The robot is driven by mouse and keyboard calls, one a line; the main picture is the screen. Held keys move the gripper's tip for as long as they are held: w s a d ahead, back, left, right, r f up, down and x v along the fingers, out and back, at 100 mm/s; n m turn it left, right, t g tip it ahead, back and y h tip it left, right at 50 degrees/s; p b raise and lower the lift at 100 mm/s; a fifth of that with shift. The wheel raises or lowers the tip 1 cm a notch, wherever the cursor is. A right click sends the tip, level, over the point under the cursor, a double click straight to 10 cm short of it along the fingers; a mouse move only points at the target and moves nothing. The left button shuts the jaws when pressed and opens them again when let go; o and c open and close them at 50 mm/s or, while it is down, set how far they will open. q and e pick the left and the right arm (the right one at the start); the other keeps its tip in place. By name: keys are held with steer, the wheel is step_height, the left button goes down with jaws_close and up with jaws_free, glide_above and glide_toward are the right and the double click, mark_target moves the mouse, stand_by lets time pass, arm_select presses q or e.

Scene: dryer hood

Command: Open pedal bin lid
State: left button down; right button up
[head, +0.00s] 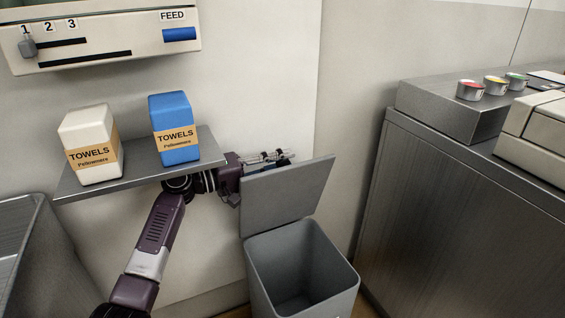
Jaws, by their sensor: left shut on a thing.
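The grey pedal bin (302,270) stands on the floor in the lower middle of the head view. Its lid (287,195) is raised steeply at the back, and the inside of the bin shows and looks empty. My left gripper (275,157) is at the upper left edge of the lid, partly hidden behind it. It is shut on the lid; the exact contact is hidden. The bin's pedal is not visible. My right gripper is not in view.
A wall shelf (140,173) beside my left arm holds a white towel pack (92,143) and a blue towel pack (174,128). A feed panel (110,35) hangs above. A metal cabinet (455,215) stands to the right of the bin. A metal basin (18,240) is at the left.

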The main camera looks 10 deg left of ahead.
arm_select(q)
steer(key=c, duration=1.6)
jaws_free()
steer(key=v, duration=0.7)
steer(key=shift+s+a, duration=0.2)
